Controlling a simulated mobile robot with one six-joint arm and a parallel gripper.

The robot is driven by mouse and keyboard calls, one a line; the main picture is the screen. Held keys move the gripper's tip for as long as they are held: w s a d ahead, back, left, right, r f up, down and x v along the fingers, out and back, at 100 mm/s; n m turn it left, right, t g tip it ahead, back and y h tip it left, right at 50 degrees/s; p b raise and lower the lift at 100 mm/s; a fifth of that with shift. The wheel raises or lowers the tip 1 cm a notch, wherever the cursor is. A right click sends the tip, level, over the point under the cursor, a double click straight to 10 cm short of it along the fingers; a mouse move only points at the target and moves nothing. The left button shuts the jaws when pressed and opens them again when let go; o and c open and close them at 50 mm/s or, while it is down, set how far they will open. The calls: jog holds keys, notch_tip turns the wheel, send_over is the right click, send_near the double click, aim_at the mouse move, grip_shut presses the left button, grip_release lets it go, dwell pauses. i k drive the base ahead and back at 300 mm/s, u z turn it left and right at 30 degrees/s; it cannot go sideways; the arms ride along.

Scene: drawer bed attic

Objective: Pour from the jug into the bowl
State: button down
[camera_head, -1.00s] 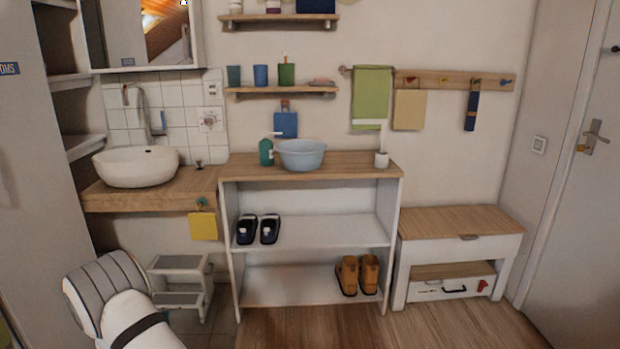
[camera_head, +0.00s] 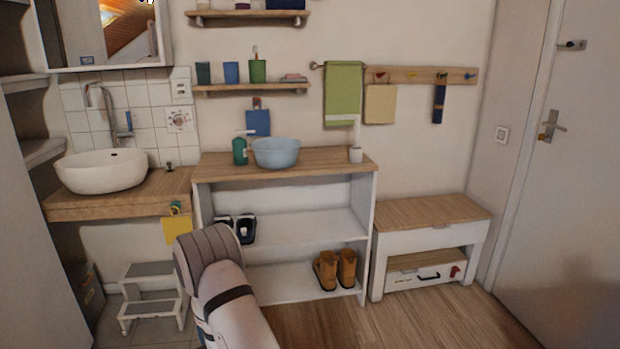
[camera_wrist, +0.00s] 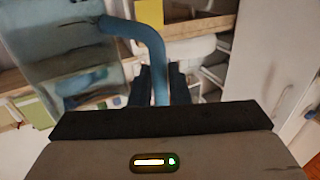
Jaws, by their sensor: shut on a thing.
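The light blue bowl (camera_head: 276,153) stands on the wooden top of the white shelf unit in the head view, beside a green bottle. The jug (camera_wrist: 75,55) is blue and see-through and fills the upper left of the wrist view. My gripper (camera_wrist: 163,80) is shut on the jug's blue handle (camera_wrist: 152,45), with dark fingers on both sides of it. The jug looks tilted in the wrist view; its contents are unclear. In the head view my arm is at the lower middle, and the gripper and jug do not show. The bowl cannot be made out in the wrist view.
A white sink (camera_head: 102,170) is left of the shelf unit (camera_head: 285,165). A step stool (camera_head: 150,290) stands below. A bench (camera_head: 432,225) is at right, with open floor in front.

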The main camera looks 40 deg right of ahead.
aim_at(275, 153)
jog(key=z, duration=1.2)
jog(key=i, duration=0.9)
jog(key=z, duration=0.15)
